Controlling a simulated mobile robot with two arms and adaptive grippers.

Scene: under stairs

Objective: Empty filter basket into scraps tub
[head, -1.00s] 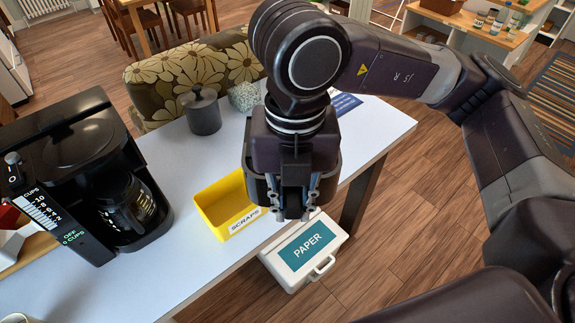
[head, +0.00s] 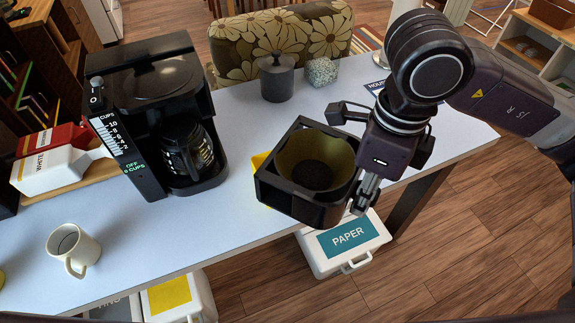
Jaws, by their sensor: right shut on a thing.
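My right gripper (head: 362,200) is shut on the black filter basket (head: 283,200), at its right side. The basket is held above the front part of the white table, open side up, and its inside looks golden brown. The yellow scraps tub (head: 260,160) is almost wholly hidden behind the basket; only a small yellow corner shows at the basket's left. My left gripper is not in the head view.
The coffee maker (head: 155,85) with its glass carafe stands left on the table (head: 225,235). A cream mug (head: 73,248) is at front left. A dark lidded canister (head: 277,80) and a speckled box (head: 321,72) stand behind. A PAPER bin (head: 342,245) is below the front edge.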

